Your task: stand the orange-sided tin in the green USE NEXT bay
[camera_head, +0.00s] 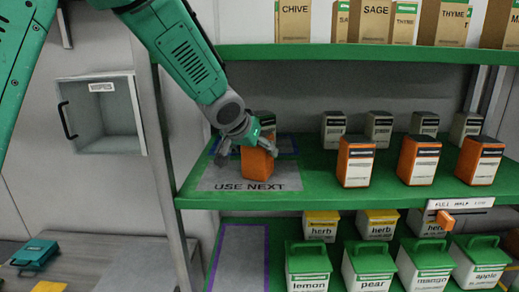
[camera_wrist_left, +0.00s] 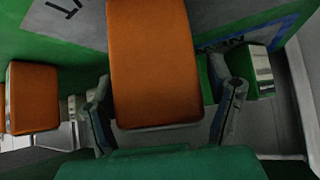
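An orange-sided tin (camera_head: 257,166) stands upright on the grey USE NEXT mat (camera_head: 212,184) at the left of the green middle shelf. It looks to rest on the mat. My left gripper (camera_head: 247,146) is over it from above and behind. In the left wrist view the tin (camera_wrist_left: 157,65) lies between the two fingers (camera_wrist_left: 165,108), which are spread with a gap at either side. My left gripper looks open. The tin's label is hidden in the wrist view. My right gripper is not in view.
Several orange tins (camera_head: 355,162) stand to the right on the same shelf, with grey tins (camera_head: 378,127) behind. Boxes (camera_head: 292,20) fill the upper shelf and lidded tubs (camera_head: 307,266) the lower.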

